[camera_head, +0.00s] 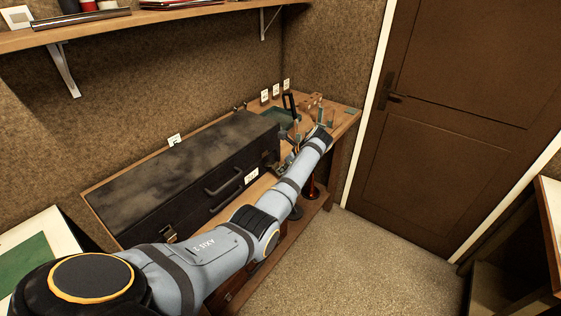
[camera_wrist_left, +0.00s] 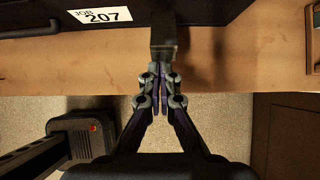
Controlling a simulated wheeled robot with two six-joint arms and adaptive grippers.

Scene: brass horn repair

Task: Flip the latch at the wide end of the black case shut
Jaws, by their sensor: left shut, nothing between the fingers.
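The long black case (camera_head: 185,165) lies closed-lidded along the workbench in the head view. One latch (camera_head: 169,233) shows on its front near the left end. At the right end, my left arm reaches in and its gripper (camera_head: 281,168) is beside the case's front, small and partly hidden. In the left wrist view the case front (camera_wrist_left: 235,8) runs along the top, with a dark metal latch (camera_wrist_left: 163,35) sticking out from it. My left gripper (camera_wrist_left: 160,72) is shut and empty, its fingertips just below the latch; I cannot tell whether they touch. My right gripper is out of view.
A "JOB 207" tag (camera_wrist_left: 103,15) is on the case front beside the handle (camera_head: 224,182). Tools and wooden stands (camera_head: 312,103) crowd the bench's far right. A wall shelf (camera_head: 150,22) hangs above. The floor (camera_head: 345,255) before the bench is open.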

